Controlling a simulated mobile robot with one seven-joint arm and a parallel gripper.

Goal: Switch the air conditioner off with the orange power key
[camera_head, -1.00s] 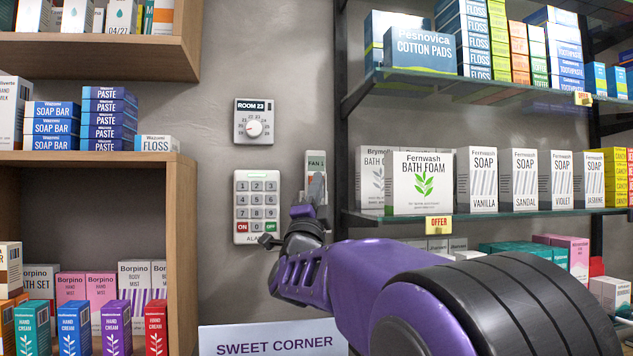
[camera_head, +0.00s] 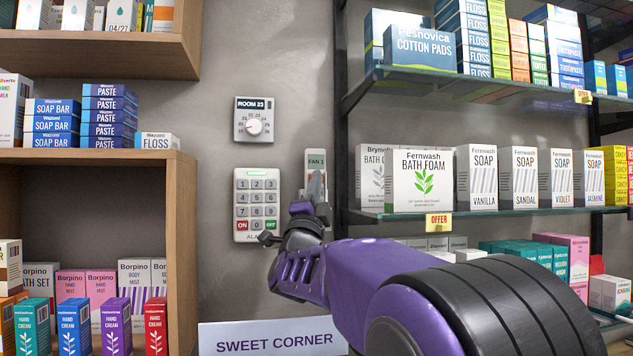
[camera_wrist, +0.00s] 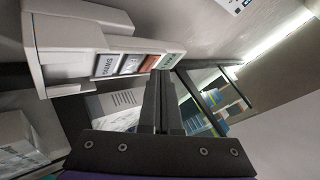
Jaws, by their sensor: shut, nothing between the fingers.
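The air conditioner panel (camera_head: 316,160) is a narrow pale wall unit with a green display reading FAN 1; my gripper hides its lower part in the head view. My gripper (camera_head: 317,180) is shut and empty, in front of the panel. I cannot tell contact.
A ROOM 23 dial (camera_head: 253,121) and an alarm keypad (camera_head: 257,206) with ON and OFF keys are on the wall left of the panel. A glass shelf (camera_head: 480,215) with soap boxes is close on the right. A wooden shelf (camera_head: 182,220) stands left.

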